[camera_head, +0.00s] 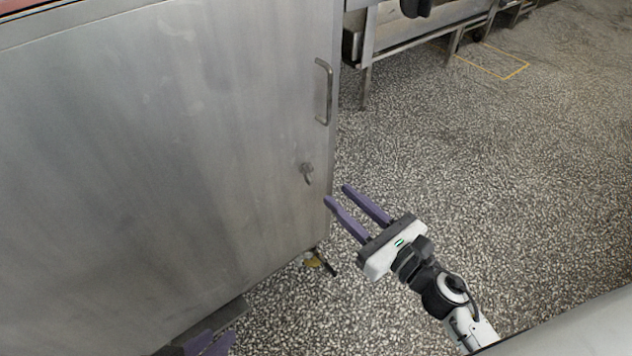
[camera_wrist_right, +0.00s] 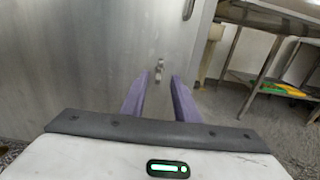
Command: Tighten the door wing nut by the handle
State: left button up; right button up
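The door wing nut (camera_head: 307,172) is a small metal piece on the steel door (camera_head: 190,150), below the bar handle (camera_head: 323,92) near the door's right edge. In the right wrist view the wing nut (camera_wrist_right: 159,68) shows ahead, between the fingertips in the picture. My right gripper (camera_head: 337,193) is open and empty, its purple fingers pointing toward the door edge below and right of the wing nut, apart from it. My left gripper (camera_head: 212,345) shows only as purple finger parts at the bottom edge; its opening is unclear.
A steel table (camera_head: 420,32) stands behind the door's right edge, with legs on the speckled floor (camera_head: 480,170). The floor to the right is clear. Yellow and green items (camera_wrist_right: 282,90) sit on a low shelf.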

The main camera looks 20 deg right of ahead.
aim_at(312, 171)
jog(key=x, duration=0.9)
jog(key=shift+w, duration=0.1)
grip_shut()
